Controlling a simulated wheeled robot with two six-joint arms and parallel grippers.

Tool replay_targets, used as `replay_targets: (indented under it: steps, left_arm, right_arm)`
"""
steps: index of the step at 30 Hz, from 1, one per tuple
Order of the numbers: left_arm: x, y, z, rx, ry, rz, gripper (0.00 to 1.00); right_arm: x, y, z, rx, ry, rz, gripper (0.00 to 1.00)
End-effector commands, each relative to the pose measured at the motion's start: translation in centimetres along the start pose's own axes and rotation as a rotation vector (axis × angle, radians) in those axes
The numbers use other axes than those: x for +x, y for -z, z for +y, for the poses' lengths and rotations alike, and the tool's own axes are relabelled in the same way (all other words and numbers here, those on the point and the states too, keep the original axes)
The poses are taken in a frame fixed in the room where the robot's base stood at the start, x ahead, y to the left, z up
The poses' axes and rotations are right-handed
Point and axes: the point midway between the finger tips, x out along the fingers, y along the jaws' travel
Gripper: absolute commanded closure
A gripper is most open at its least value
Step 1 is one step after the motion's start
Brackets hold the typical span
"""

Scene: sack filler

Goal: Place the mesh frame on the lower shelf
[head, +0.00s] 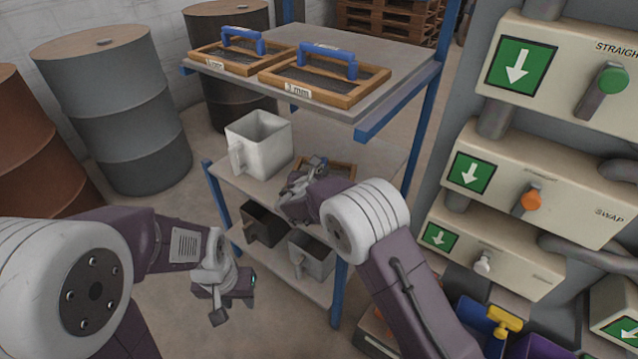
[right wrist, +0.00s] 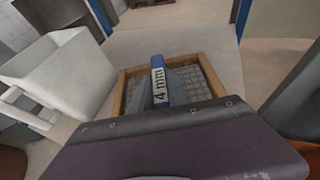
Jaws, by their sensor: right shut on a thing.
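The mesh frame (right wrist: 124,88) has a wooden rim, grey mesh and a blue handle marked "4 mm" in the right wrist view. My right gripper (head: 308,172) is shut on its handle. In the head view part of the frame (head: 340,168) shows behind the gripper, at the shelf board (head: 385,160) below the top one, right of a white jug. The gripper and arm hide the rest. I cannot tell whether the frame touches the board. My left gripper (head: 228,300) hangs low in front of the rack, apart from everything; its jaws are unclear.
The top board (head: 400,62) holds two mesh frames (head: 325,76) (head: 240,52) with blue handles. The white jug (head: 262,143) stands close left of the held frame. A dark container (head: 262,222) and grey jug (head: 312,257) sit on the bottom board. Blue posts and a valve panel (head: 540,165) flank the right.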

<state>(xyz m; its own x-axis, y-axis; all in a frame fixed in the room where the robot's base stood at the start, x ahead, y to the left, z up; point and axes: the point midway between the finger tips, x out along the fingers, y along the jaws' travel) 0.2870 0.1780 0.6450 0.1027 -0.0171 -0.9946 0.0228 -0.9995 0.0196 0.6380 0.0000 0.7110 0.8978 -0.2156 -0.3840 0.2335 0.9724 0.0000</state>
Motion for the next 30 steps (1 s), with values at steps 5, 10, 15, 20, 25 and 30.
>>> replay_targets:
  steps: [5,10,15,20,25,30]
  left_arm:
    - [1.5,-0.1,0.0,0.0,0.0,0.0,0.64]
    - [1.9,-0.2,0.0,0.0,0.0,0.0,0.64]
    - [1.9,-0.2,0.0,0.0,0.0,0.0,0.64]
    - [2.1,-0.2,0.0,0.0,0.0,0.0,0.64]
    - [2.1,-0.2,0.0,0.0,0.0,0.0,0.64]
    - [1.9,-0.2,0.0,0.0,0.0,0.0,0.64]
  right_arm:
    - [1.0,2.5,-0.1,-0.002,0.001,0.0,1.0]
    - [1.6,3.7,-0.1,0.0,0.0,-0.002,1.0]
    - [1.6,3.6,-0.1,0.0,0.0,-0.002,1.0]
    - [1.6,3.9,-0.1,-0.001,0.0,0.0,0.63]
    - [1.6,3.9,-0.1,-0.001,0.0,0.0,0.58]
    - [1.6,3.7,-0.1,-0.001,0.0,0.0,0.58]
